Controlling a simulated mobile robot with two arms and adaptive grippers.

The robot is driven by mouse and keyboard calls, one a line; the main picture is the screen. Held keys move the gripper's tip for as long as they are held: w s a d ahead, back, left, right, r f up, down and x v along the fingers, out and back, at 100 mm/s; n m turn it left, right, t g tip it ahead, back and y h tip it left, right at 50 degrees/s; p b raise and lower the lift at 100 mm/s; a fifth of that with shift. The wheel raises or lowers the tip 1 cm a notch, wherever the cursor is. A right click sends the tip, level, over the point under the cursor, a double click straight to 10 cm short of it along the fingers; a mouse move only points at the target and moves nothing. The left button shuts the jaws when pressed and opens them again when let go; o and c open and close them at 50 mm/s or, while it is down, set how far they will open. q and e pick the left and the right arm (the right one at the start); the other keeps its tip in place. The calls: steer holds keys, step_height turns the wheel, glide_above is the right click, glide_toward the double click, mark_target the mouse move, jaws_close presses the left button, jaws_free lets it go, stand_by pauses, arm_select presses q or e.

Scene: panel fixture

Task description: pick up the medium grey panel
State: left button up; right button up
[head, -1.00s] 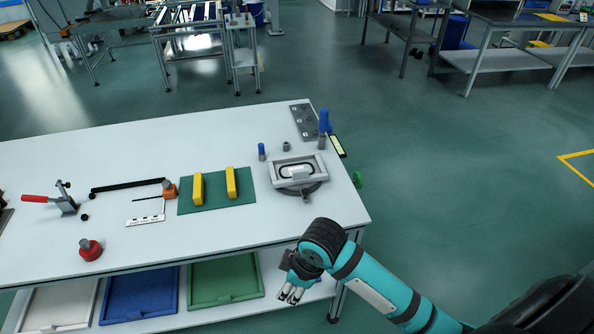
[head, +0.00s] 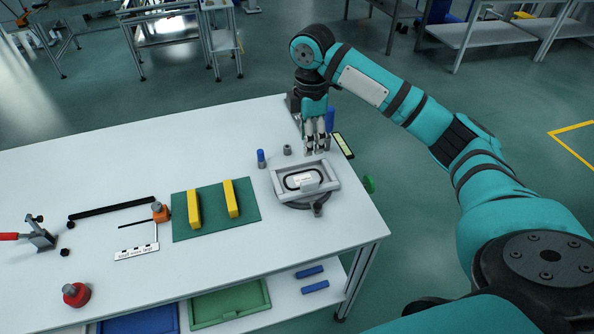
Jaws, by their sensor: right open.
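A grey rectangular panel-like frame (head: 333,181) with a raised rim sits on a dark round base (head: 318,208) near the table's right end. A black loop and a small light block with a label show inside its rim. My right gripper (head: 316,151) points down, open and empty, at the far side of this frame. From this view I cannot tell its exact height. A darker grey plate (head: 293,104) at the table's back right corner is mostly hidden behind my right gripper and wrist. My left gripper is out of view.
A blue peg (head: 261,158) and a small grey nut (head: 287,150) stand left of my gripper; a blue-handled piece (head: 331,120) is right of it. A green mat (head: 216,222) carries two yellow blocks.

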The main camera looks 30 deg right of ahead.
mark_target(310, 181)
steer(key=f, duration=0.6)
steer(key=f+p, duration=0.1)
steer(key=f, duration=0.3)
steer(key=shift+s, duration=0.3)
steer(key=shift+s+f, duration=0.15)
steer(key=shift+f, duration=0.25)
steer(key=f+p, duration=0.1)
steer(key=f, duration=0.4)
steer(key=shift+s+f, duration=0.1)
steer(key=shift+s, duration=0.1)
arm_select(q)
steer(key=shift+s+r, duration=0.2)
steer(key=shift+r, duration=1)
arm_select(e)
steer(key=shift+a, duration=0.1)
jaws_close()
